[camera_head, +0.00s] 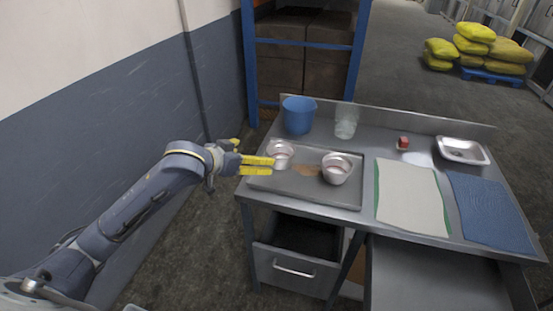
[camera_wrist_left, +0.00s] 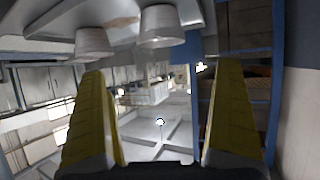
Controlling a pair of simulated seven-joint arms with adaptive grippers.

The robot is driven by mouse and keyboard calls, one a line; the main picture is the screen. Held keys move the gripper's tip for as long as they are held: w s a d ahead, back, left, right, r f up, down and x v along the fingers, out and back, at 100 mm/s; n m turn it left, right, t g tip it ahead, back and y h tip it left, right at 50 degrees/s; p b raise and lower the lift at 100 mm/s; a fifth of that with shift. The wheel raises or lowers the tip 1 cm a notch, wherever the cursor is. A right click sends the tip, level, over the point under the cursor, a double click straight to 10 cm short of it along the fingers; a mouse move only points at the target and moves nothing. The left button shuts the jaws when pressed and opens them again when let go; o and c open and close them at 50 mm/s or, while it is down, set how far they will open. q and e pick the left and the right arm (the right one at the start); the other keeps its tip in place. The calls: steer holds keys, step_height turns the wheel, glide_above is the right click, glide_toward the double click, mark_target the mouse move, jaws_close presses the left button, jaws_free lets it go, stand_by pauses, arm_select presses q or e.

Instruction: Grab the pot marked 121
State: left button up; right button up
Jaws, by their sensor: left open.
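Two small pale metal pots with pinkish insides stand upright on a grey tray (camera_head: 268,184): a left pot (camera_head: 281,156) and a right pot (camera_head: 337,172). No number is readable on either, so I cannot tell which is 121. My left gripper (camera_head: 260,165), with yellow fingers, is beside the left pot at the tray's left edge. In the left wrist view the gripper (camera_wrist_left: 165,68) is open with nothing between its fingers. Two pots show there upside down, one at the upper left (camera_wrist_left: 94,42) and one at the top middle (camera_wrist_left: 160,26). My right gripper is out of view.
The metal table (camera_head: 300,207) also holds a blue bucket (camera_head: 298,115), a clear container (camera_head: 346,121), a small red object (camera_head: 403,143), a pale cloth (camera_head: 410,195), a blue towel (camera_head: 488,210) and a metal basin (camera_head: 463,150). A blue-framed shelf (camera_head: 304,43) stands behind.

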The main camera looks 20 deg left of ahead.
arm_select(q)
glide_toward(288, 150)
steer(key=shift+x, duration=2.6)
steer(key=c, duration=1.1)
